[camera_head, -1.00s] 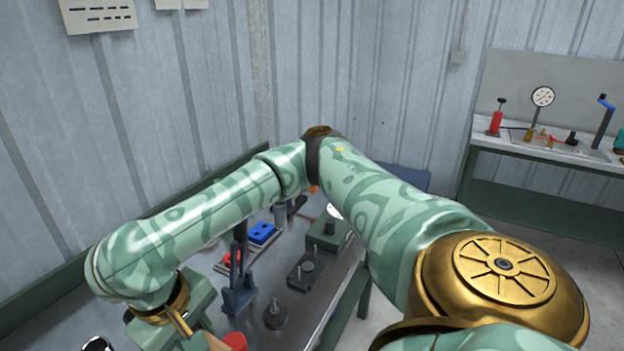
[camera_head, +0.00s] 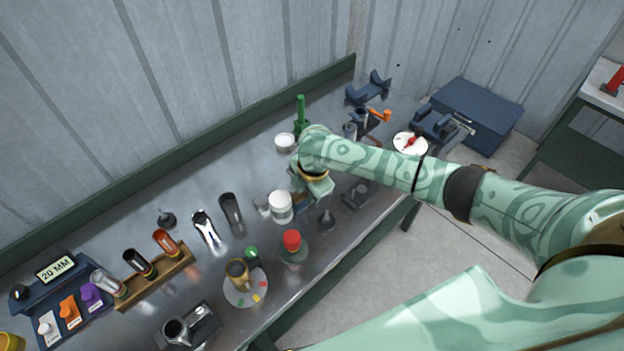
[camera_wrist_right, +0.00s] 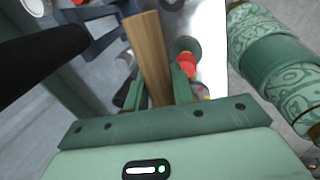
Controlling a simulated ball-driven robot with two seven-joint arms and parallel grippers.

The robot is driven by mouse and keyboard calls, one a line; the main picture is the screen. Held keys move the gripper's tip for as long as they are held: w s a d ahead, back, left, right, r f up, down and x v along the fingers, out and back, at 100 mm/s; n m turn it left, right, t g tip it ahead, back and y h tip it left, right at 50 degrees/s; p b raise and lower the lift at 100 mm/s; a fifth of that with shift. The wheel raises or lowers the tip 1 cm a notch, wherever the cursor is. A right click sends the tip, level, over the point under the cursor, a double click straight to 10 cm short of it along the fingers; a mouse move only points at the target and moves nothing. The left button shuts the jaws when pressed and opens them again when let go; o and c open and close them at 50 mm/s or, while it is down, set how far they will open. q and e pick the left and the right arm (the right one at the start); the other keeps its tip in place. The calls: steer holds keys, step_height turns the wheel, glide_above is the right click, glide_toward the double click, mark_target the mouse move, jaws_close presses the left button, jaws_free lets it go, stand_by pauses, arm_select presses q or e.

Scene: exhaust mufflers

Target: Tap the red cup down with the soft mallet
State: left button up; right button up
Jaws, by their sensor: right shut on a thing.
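The red cup (camera_head: 292,239) stands upright on a dark green round base near the table's front edge; it also shows in the wrist view (camera_wrist_right: 186,63), just beyond the fingers. My right gripper (camera_head: 307,197) is shut on the wooden handle (camera_wrist_right: 149,50) of the soft mallet. The mallet's white head (camera_head: 280,206) is held left of the gripper, behind and slightly left of the red cup in the head view, apart from it. The gripper partly hides the handle in the head view. My left gripper is not in view.
A round plate with coloured marks (camera_head: 246,294) stands left of the cup. A wooden rack with several tubes (camera_head: 157,278) is farther left.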

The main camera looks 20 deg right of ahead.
steer(key=shift+s+d+f+n, duration=0.25)
steer(key=shift+d+f+n, duration=0.15)
steer(key=shift+n, duration=0.1)
steer(key=shift+f, duration=0.15)
steer(key=shift+p, duration=0.3)
steer(key=shift+d, duration=0.1)
steer(key=shift+f+b, duration=1.35)
steer(key=shift+f, duration=0.95)
